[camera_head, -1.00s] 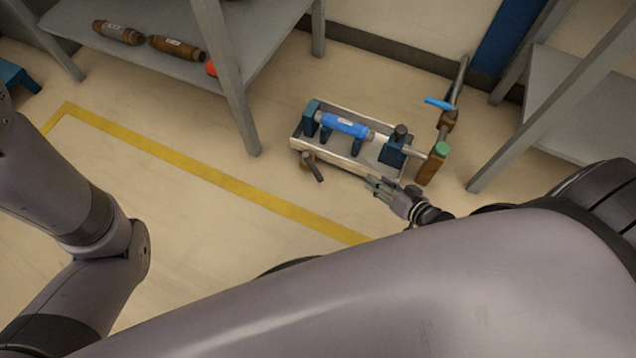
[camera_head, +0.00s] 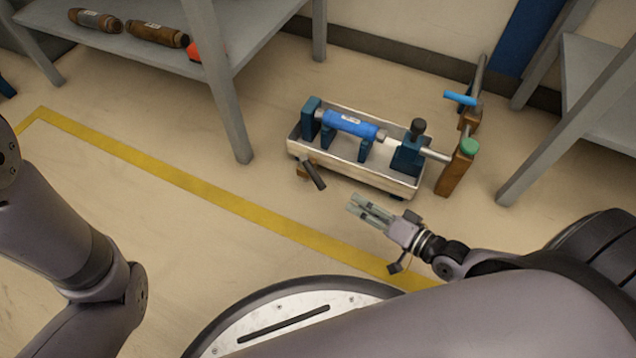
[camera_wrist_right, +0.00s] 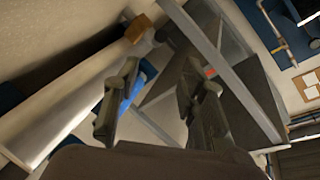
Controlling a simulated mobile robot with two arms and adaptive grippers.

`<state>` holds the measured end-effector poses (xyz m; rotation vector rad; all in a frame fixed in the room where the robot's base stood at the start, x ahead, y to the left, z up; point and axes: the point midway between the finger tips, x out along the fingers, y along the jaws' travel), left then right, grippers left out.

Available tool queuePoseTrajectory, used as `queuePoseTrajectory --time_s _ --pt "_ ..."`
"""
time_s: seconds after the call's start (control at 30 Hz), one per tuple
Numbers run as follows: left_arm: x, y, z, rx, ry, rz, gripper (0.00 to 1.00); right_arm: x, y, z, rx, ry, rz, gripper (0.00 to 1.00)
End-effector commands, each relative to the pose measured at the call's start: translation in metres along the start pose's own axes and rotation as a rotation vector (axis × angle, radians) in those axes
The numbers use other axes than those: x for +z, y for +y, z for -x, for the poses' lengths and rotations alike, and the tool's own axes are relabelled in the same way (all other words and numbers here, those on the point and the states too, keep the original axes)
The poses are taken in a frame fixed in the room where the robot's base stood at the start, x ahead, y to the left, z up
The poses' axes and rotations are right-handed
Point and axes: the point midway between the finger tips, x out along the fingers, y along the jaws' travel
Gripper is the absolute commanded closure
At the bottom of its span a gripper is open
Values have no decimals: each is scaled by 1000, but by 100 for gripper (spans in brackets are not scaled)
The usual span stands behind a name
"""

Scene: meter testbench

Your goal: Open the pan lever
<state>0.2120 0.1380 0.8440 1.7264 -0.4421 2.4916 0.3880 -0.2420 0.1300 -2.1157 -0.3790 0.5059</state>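A grey-white pan (camera_head: 350,180) stands on the floor and carries a blue cylindrical meter (camera_head: 350,124) between dark blue clamps. On its front side, near the left end, is a brown fitting with a dark lever (camera_head: 315,176) slanting down to the right. My right gripper (camera_head: 354,207) is in front of the pan, to the right of the dark lever and apart from it. In the right wrist view, its fingers (camera_wrist_right: 160,68) are spread with nothing between them; the brown fitting (camera_wrist_right: 137,28) shows beyond. My left gripper is out of view; only left arm links show.
Grey shelf legs (camera_head: 230,100) rise to the left. The floor in front, with a yellow line (camera_head: 190,178), is clear.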

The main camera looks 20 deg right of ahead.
Motion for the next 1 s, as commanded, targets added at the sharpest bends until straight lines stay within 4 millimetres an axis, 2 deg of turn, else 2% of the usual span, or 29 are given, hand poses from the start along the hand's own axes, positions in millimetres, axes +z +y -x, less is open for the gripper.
queuePoseTrajectory --time_s 0.03,0.2,0.4,0.6,0.8,1.0 --pt "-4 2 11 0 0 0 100 2 4 -13 -5 5 -1 62" --pt "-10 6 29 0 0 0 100 2 4 -51 -4 6 -1 62" --pt "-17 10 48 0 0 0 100 2 3 -95 -5 5 -1 62" --pt "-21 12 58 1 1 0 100 0 2 -129 -2 5 0 62" --pt "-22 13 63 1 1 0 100 0 2 -145 0 2 1 62" --pt "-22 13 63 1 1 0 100 -1 1 -148 1 1 3 62"
